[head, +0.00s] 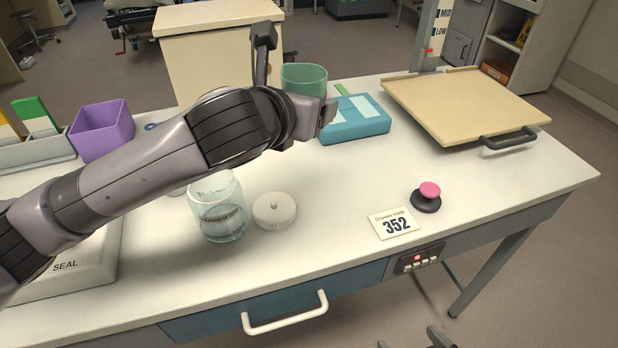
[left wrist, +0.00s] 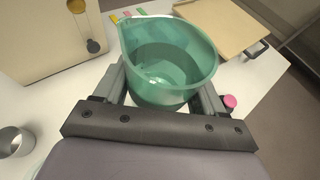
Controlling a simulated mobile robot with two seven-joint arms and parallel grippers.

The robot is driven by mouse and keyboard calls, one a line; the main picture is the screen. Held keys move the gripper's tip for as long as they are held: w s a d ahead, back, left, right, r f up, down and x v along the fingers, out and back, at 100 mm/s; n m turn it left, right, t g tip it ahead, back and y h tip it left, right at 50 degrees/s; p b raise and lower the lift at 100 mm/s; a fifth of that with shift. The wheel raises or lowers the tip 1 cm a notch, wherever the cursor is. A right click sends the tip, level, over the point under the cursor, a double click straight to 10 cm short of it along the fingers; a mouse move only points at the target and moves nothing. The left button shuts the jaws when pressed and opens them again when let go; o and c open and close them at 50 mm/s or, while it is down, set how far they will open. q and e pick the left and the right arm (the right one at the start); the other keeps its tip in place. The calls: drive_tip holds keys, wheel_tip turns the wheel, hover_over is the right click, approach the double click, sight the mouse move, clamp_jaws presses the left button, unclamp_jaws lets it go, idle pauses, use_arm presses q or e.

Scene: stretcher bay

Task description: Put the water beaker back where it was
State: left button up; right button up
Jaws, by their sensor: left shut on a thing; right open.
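The water beaker (head: 305,77) is green and see-through, near the back edge of the table in the head view. My left gripper (head: 296,84) is shut on it. My right gripper (head: 412,341) shows only as dark fingertips at the bottom edge, open and empty, in front of the table.
A glass jar (head: 218,206) stands beside a white lid (head: 274,210). A teal case (head: 356,122), wooden tray (head: 465,100), pink button (head: 429,190) and 352 card (head: 394,223) are to the right. A purple box (head: 103,130) is left. The centre-right table is clear.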

sight(309, 77)
use_arm(q)
drive_tip(key=shift+m+h, duration=0.3)
drive_tip(key=shift+m, duration=0.1)
drive_tip(key=w+r, duration=0.3)
drive_tip(key=shift+d+r+p, duration=0.1)
drive_tip(key=shift+d+p, duration=0.2)
drive_tip(key=shift+d, duration=0.1)
drive_tip(key=shift+f, duration=0.2)
wheel_tip(309, 77, down, 19)
drive_tip(key=shift+f+b, duration=0.15)
drive_tip(key=shift+b, duration=0.5)
drive_tip(key=shift+f, duration=0.15)
drive_tip(key=o, duration=0.9)
drive_tip(key=shift+c, duration=0.2)
